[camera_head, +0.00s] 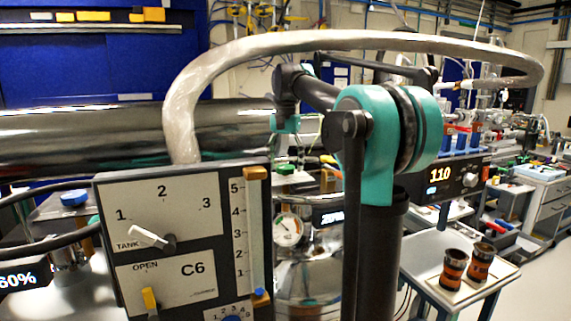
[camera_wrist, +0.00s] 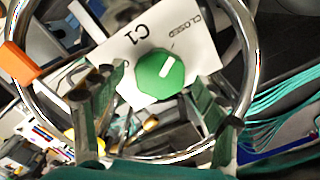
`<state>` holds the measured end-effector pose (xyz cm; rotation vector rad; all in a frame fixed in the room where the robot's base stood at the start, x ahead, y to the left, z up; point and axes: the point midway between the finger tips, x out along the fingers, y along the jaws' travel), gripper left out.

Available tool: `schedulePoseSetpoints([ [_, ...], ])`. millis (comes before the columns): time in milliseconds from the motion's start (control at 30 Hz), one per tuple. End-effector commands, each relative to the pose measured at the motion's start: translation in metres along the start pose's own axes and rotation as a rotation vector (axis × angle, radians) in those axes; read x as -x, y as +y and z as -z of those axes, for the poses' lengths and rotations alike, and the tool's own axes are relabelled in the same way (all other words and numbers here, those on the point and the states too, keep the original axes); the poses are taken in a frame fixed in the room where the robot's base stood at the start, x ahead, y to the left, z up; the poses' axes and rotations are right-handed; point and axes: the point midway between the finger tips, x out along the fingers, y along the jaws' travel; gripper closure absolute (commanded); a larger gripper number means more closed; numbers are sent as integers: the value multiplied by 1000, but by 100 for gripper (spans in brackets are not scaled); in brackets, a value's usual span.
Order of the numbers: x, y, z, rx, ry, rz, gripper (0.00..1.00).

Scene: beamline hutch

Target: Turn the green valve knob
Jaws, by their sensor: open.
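The green valve knob (camera_wrist: 158,78) shows in the middle of the wrist view, on a white plate (camera_wrist: 137,42) marked C1 and CLOSED. Its short white pointer line slants up and right, roughly towards CLOSED. My gripper (camera_wrist: 157,84) is open, with one dark green finger left of the knob and one right of it. I see no clear contact, and cannot tell how far the fingertips are from the knob in depth. In the head view my arm hides much of the area around the gripper.
A chrome ring (camera_wrist: 244,40) encircles the knob area in the wrist view, with an orange piece (camera_wrist: 18,64) at its left. In the head view stand a C6 panel (camera_head: 180,268) with levers, a pressure gauge (camera_head: 289,230) and a big metal cylinder (camera_head: 90,138).

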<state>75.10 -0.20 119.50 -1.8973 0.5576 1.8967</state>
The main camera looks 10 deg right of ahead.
Motion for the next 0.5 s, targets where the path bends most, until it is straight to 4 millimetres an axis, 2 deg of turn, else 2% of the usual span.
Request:
schedulePoseSetpoints([
  [233, 12, 0, 0, 0, 0, 0, 28],
  [500, 63, 0, 0, 0, 0, 0, 28],
])
